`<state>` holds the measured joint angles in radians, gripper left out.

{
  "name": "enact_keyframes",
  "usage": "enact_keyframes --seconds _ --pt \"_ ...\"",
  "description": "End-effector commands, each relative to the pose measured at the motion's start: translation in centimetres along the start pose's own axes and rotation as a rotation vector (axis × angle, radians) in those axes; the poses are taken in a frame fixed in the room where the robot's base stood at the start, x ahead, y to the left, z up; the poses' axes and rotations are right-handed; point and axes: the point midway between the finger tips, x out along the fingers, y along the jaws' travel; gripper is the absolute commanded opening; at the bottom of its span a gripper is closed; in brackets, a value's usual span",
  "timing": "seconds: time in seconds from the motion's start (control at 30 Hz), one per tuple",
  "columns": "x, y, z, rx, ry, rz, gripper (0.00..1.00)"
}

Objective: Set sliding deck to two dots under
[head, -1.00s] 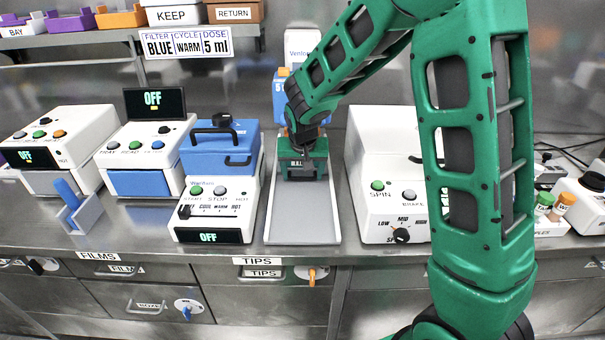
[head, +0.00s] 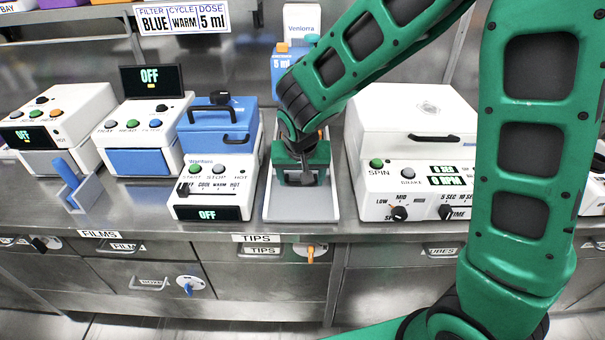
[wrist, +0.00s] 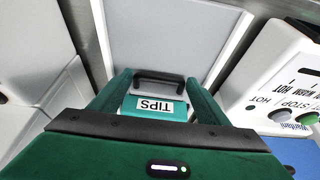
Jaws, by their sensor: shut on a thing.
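A long grey tray with raised rims (head: 322,213) lies on the bench below a blue dispenser marked 5 ml (head: 283,62). I cannot make out any dots or which part is the sliding deck. My gripper (head: 302,178) is low over the tray. In the wrist view, my gripper (wrist: 160,100) has its green fingers on both sides of a teal box labelled TIPS (wrist: 122,104), shut on it. A black handle (wrist: 160,78) stands at the box's front side. The grey tray floor (wrist: 165,35) shows beyond it. My arm hides the tray's back part.
A white and blue device with a slider (head: 212,180) stands close on the tray's left. A white spinner (head: 410,110) stands close on its right. A sign reading BLUE, WARM, 5 ml (head: 182,19) hangs above. Drawers (head: 262,270) are below the bench edge.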

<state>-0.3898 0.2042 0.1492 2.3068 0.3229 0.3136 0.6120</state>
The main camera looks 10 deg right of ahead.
Motion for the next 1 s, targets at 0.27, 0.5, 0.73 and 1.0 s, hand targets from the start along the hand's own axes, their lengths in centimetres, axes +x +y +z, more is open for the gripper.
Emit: enact_keyframes --seconds 0.27,0.5,0.73,1.0 --pt "0.1 0.4 -0.1 0.005 -0.002 0.001 0.78" --pt "0.0 0.4 -0.1 0.005 -0.001 -0.001 0.78" --pt "-2.4 0.4 -0.2 0.006 0.001 -0.002 0.78" --pt "-7.3 0.4 -0.3 0.007 0.001 -0.002 0.78"
